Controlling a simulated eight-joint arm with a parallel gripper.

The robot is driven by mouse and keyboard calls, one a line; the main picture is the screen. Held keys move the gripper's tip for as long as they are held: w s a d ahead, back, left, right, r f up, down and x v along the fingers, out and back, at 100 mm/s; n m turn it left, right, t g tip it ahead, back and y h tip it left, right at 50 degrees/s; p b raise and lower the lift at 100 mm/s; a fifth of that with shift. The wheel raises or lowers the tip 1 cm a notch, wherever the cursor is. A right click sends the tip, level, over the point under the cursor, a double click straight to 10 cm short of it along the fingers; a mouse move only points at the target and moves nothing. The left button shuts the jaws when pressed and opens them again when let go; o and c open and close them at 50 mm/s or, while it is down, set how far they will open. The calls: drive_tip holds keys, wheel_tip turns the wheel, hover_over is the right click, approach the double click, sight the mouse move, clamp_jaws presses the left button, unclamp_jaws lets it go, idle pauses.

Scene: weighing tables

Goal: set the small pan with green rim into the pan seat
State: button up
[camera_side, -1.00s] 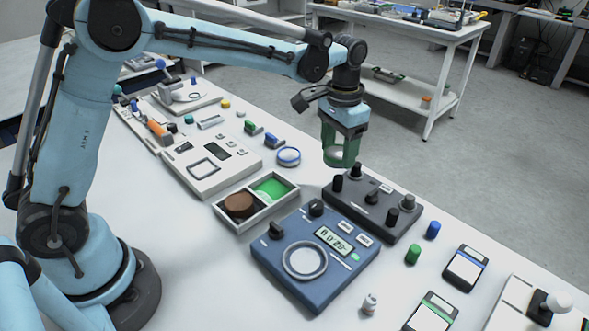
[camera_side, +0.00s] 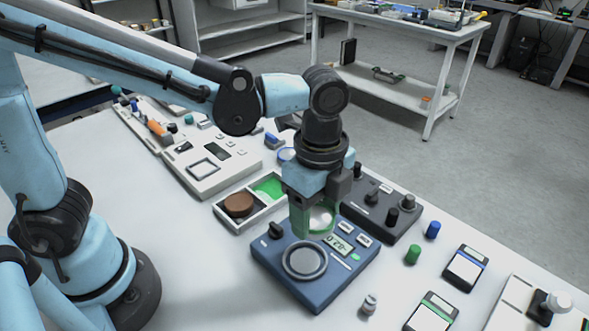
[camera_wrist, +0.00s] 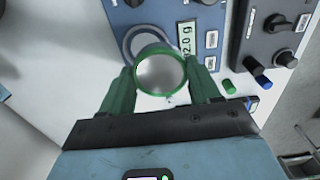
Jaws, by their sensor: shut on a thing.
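The small pan with green rim (camera_wrist: 160,74) is between the green fingers of my gripper (camera_wrist: 162,88) in the wrist view. In the side view my gripper (camera_side: 313,219) is shut on the pan (camera_side: 321,217) and holds it above the back part of the blue scale (camera_side: 318,288). The round pan seat (camera_side: 304,261) on the scale is empty, in front and to the left of the pan. In the wrist view the pan overlaps part of the seat ring (camera_wrist: 133,38). The display (camera_side: 340,243) shows a number.
A dark control box (camera_side: 377,207) with knobs stands behind the scale. A divided tray (camera_side: 236,222) with a brown disc and green contents is at its left. A small metal weight (camera_side: 369,304) and a green cylinder (camera_side: 413,253) stand to the right. A blue-rimmed pan (camera_side: 286,155) is partly hidden behind my gripper.

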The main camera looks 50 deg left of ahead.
sight(305, 261)
drive_tip(key=shift+s+d+f+m, duration=0.1)
drive_tip(key=shift+s+f+m, duration=0.05)
drive_tip(key=shift+s+m, duration=0.45)
drive_tip(key=shift+s+d+f+m, duration=0.1)
drive_tip(key=shift+s+f+m, duration=0.05)
drive_tip(key=shift+s+m, duration=0.4)
drive_tip(key=shift+a+f, duration=0.1)
drive_tip(key=shift+f, duration=2.5)
drive_tip(key=shift+f, duration=0.5)
drive_tip(key=o, duration=1.2)
drive_tip(key=shift+c, duration=0.2)
